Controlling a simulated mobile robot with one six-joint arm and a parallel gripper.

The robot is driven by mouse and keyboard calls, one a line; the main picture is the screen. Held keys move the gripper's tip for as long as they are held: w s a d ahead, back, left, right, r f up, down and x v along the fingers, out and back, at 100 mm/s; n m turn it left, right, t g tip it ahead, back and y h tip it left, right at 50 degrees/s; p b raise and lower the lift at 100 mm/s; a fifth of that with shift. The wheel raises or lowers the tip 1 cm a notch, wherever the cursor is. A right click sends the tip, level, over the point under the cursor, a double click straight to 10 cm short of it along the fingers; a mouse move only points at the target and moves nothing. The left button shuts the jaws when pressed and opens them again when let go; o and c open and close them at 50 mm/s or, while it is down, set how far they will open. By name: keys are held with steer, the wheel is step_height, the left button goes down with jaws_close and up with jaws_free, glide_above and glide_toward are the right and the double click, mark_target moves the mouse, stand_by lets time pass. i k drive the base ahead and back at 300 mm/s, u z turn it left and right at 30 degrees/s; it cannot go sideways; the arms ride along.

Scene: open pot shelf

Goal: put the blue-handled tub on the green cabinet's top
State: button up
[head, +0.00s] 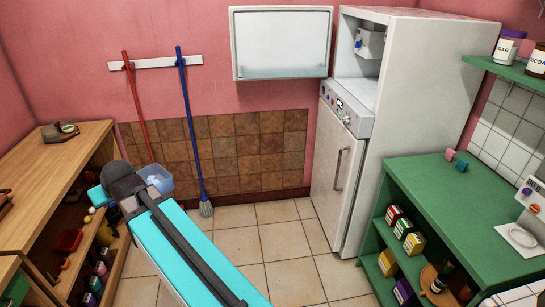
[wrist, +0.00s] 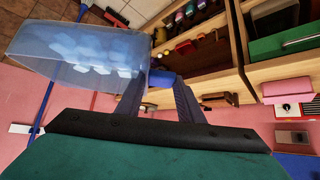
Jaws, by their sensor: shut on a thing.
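The tub (wrist: 85,52) is clear pale blue, with pale lumps inside. Its blue handle (wrist: 160,79) sits between the two fingers of my gripper (wrist: 158,97), which is shut on it. In the head view the tub (head: 158,178) hangs at the left of the room, beside the dark end of my arm, which hides my fingers there. The green cabinet (head: 455,205) stands at the right, well apart from the tub. Its top has a broad bare area at the front and middle.
A pink block (head: 450,155) and a teal block (head: 461,166) sit at the cabinet top's back; a white scale (head: 520,235) stands at its right. A green wall shelf (head: 510,72) with jars overhangs it. The wooden shelf unit (head: 55,175) is left. The tiled floor between is clear.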

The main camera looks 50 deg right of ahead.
mark_target(428, 182)
steer(key=i, duration=1.95)
steer(key=z, duration=5.15)
steer(key=i, duration=0.1)
steer(key=u, duration=2.9)
